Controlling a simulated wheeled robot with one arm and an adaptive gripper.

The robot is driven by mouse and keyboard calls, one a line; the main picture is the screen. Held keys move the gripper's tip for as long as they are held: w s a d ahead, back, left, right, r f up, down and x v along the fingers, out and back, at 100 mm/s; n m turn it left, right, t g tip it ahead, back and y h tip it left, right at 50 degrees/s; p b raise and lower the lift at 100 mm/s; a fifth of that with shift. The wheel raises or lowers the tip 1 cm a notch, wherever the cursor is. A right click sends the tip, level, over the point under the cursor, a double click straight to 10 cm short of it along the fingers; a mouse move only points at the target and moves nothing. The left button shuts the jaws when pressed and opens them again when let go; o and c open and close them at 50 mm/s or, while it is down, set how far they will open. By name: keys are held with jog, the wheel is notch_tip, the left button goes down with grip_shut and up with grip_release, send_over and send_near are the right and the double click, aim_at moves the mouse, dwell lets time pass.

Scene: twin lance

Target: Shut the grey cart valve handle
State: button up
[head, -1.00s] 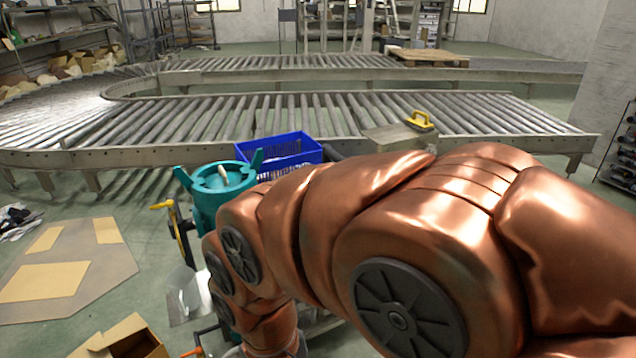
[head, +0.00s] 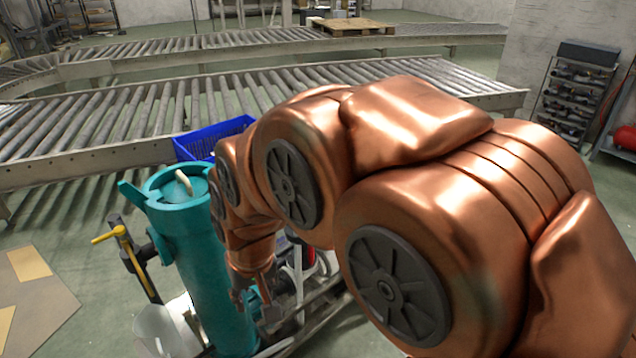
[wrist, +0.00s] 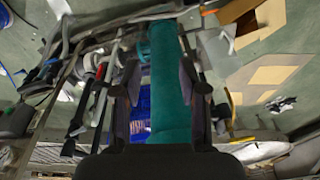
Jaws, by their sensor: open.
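A cart (head: 325,305) with pipes and rails stands low in front of me, partly hidden by my arm. A tall teal cylinder (head: 205,260) with a round top stands at its left. In the wrist view, the teal cylinder (wrist: 168,75) runs upright through the middle, between the fingers in the picture. My gripper (wrist: 160,70) is open, with dark fingers left and right of it; I cannot tell whether they touch it. A yellow handle (head: 108,236) on a dark post is left of the cylinder. I cannot clearly make out a grey valve handle.
A blue crate (head: 215,137) is behind the cylinder. Roller conveyors (head: 100,115) cross the back, with a wooden pallet (head: 352,27) on the far one. A shelf rack (head: 578,95) stands at the right. Floor shows at the left beside flat cardboard (head: 35,300).

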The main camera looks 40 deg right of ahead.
jog(key=w+d+f+m+t+h+b, duration=0.25)
jog(key=w+d+f+b, duration=0.25)
jog(key=w+d, duration=0.55)
jog(key=w+d+f+m+t+h+b, duration=0.1)
jog(key=w+d+f+m+t+b, duration=0.35)
jog(key=w+d, duration=0.6)
jog(key=w+d+f+m+t+h+b, duration=0.1)
jog(key=w+d+m+h+b, duration=0.1)
jog(key=d, duration=0.7)
jog(key=w+d+f+m+t+h+b, duration=0.1)
jog(key=w+d+h+b, duration=0.3)
jog(key=d, duration=0.5)
jog(key=w+d+f+m+t+h+b, duration=0.2)
jog(key=w+d+m+h+b, duration=0.1)
jog(key=w+d, duration=0.4)
jog(key=shift+w+d+f+m+b, duration=0.1)
jog(key=shift+d+f+m+b, duration=0.15)
jog(key=shift+d+b, duration=0.5)
jog(key=shift+w+d+f+m+b, duration=0.1)
jog(key=shift+d+m+b, duration=0.15)
jog(key=shift+d+b, duration=0.5)
jog(key=shift+w+d+f, duration=0.1)
jog(key=shift+w+d, duration=0.2)
jog(key=shift+d, duration=0.05)
jog(key=shift+c, duration=0.4)
